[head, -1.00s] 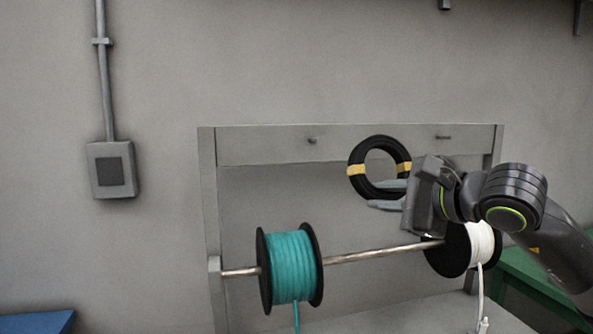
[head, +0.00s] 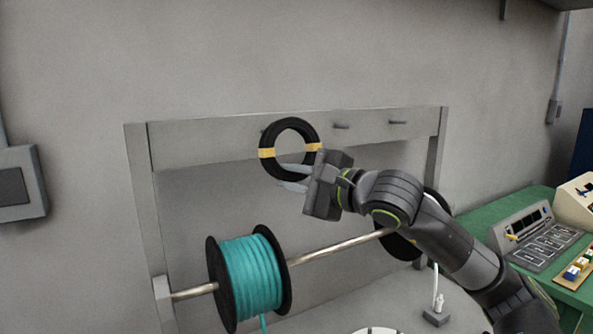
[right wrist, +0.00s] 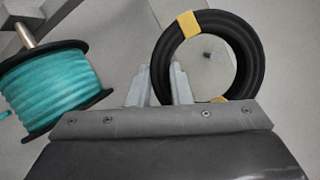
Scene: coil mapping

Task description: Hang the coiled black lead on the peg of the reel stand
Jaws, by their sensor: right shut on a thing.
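The coiled black lead (head: 289,124) is a ring with yellow ties, held upright in front of the top beam of the reel stand (head: 220,146). My right gripper (head: 291,176) is shut on the coil's lower part. In the right wrist view its fingers (right wrist: 161,78) pinch the left side of the coil (right wrist: 246,53). A peg (right wrist: 209,55) shows through the coil's opening there; I cannot tell whether it passes through the ring. In the head view two pegs, a middle one (head: 341,126) and a right one (head: 397,122), are bare. My left gripper is out of view.
A teal cable spool (head: 250,275) sits on the stand's metal rod (head: 335,248). Another spool is mostly hidden behind my right arm. A green bench (head: 525,205) with a grey control box (head: 524,228) stands at the right.

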